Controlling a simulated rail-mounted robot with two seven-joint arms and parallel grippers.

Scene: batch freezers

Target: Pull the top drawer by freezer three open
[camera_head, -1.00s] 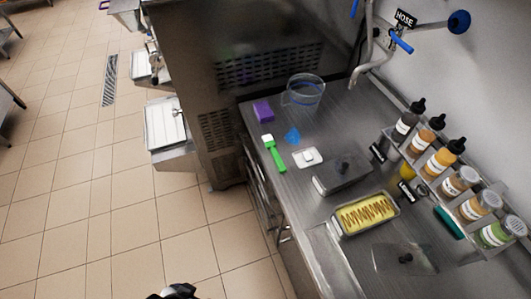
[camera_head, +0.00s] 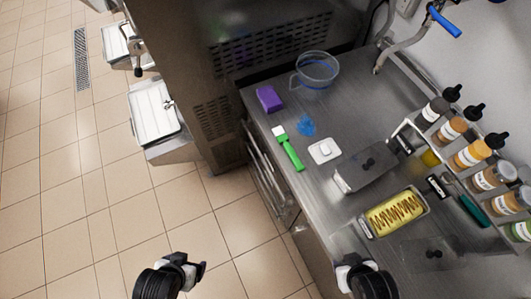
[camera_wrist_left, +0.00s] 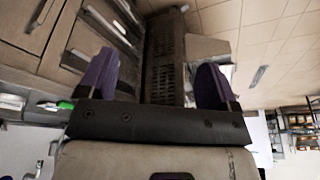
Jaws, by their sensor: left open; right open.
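The drawer stack (camera_head: 268,182) is under the left side of the steel counter, beside the freezer, and I see its front and handles at a steep angle. The drawers look shut. Drawer fronts with bar handles also show at the upper left of the left wrist view (camera_wrist_left: 100,32). My left gripper (camera_head: 192,268) is open and empty over the floor, left of and nearer than the drawers. Its two purple fingers stand apart in the left wrist view (camera_wrist_left: 155,80). My right gripper (camera_head: 362,270) is near the counter's front end, open, with its fingers partly hidden.
The counter carries a purple block (camera_head: 269,98), a clear jug (camera_head: 316,70), a green brush (camera_head: 290,152), a lidded pan (camera_head: 365,168) and a yellow tub (camera_head: 397,212). A bottle rack (camera_head: 465,165) stands at right. The tiled floor left of the drawers is clear.

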